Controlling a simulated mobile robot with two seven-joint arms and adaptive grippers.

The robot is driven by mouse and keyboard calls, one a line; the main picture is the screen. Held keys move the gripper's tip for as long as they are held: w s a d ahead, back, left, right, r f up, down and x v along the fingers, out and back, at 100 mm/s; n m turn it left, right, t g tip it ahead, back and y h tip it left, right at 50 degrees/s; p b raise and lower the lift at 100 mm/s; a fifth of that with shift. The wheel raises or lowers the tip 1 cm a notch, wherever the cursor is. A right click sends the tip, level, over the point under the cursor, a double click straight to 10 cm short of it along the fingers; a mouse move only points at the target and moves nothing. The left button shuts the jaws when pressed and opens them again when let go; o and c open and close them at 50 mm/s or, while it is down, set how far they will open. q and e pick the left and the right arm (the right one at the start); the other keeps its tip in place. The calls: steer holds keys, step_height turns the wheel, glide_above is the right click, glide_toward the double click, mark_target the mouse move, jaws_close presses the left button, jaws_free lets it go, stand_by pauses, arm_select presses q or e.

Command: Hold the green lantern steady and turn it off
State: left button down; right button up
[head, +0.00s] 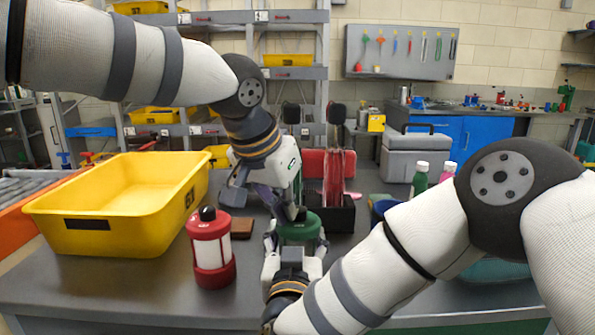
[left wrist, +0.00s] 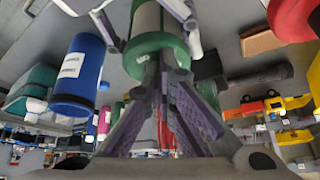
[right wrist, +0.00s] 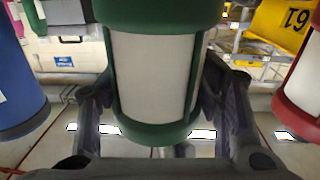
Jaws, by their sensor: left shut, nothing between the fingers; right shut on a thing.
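The green lantern (head: 300,229) stands on the grey table, its top showing between my two arms in the head view. Its pale body and green bands fill the middle of the right wrist view (right wrist: 155,75). My right gripper (right wrist: 160,95) is shut on the lantern's body, one finger on each side. My left gripper (head: 292,213) points down from above, shut and empty, with its tips at the lantern's top. In the left wrist view its fingertips (left wrist: 162,62) meet close to the green top (left wrist: 153,42). The switch is hidden, and I cannot tell whether the tips touch it.
A red lantern (head: 211,250) stands left of the green one. A yellow bin (head: 120,215) is further left. A blue cylinder (left wrist: 80,75), a green bottle (head: 420,178) and a pink bottle (head: 447,170) are to the right. A dark box (head: 342,215) stands behind. The front left table is clear.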

arm_select(q)
steer(key=shift+s+d+f, duration=0.2)
steer(key=shift+d, duration=0.2)
arm_select(e)
steer(key=shift+a+f, duration=0.1)
steer(key=shift+f, duration=0.05)
arm_select(q)
steer(key=shift+s+a, duration=0.15)
steer(key=shift+s, duration=0.2)
step_height(320, 180, up, 6)
steer(key=shift+r, duration=0.15)
stand_by(0.3)
arm_select(e)
steer(key=o, duration=1.5)
steer(key=shift+s, duration=0.1)
